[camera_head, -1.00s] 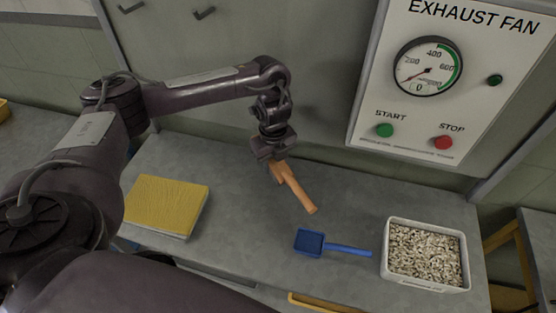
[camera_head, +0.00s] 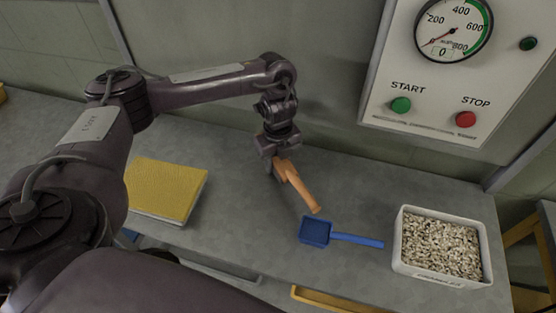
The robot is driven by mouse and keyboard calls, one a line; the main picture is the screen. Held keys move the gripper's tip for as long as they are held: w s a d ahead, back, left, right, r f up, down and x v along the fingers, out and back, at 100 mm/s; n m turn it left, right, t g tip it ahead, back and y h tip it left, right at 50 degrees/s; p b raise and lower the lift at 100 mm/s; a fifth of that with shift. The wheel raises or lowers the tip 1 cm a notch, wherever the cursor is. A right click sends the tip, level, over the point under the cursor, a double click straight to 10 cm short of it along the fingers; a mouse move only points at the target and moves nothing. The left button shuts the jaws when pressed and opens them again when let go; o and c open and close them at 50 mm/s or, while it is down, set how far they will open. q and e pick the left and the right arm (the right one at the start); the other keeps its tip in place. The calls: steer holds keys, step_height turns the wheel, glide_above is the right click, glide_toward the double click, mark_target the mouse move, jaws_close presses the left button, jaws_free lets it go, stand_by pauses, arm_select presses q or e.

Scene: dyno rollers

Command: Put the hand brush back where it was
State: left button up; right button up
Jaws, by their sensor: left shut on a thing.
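The hand brush (camera_head: 302,191) has an orange-brown wooden handle that points down and to the right. My left gripper (camera_head: 283,165) is shut on it at its upper end, over the grey bench top (camera_head: 240,225). The gripper hides part of the brush, and I cannot tell whether the brush touches the bench. The handle's lower end is just above a blue scoop (camera_head: 316,231) in the picture. My right gripper is not in view.
A white tub of pale granules (camera_head: 440,246) stands at the right of the bench. A yellow pad or book (camera_head: 165,188) lies at the left. The bench between pad and scoop is clear.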

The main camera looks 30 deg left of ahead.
arm_select(q)
steer(key=shift+f+b, duration=0.35)
steer(key=shift+f, duration=0.25)
steer(key=o, duration=1.3)
steer(key=shift+c, duration=0.2)
step_height(320, 180, up, 8)
steer(key=p, duration=0.2)
steer(key=shift+f+p, duration=0.1)
steer(key=shift+p, duration=0.25)
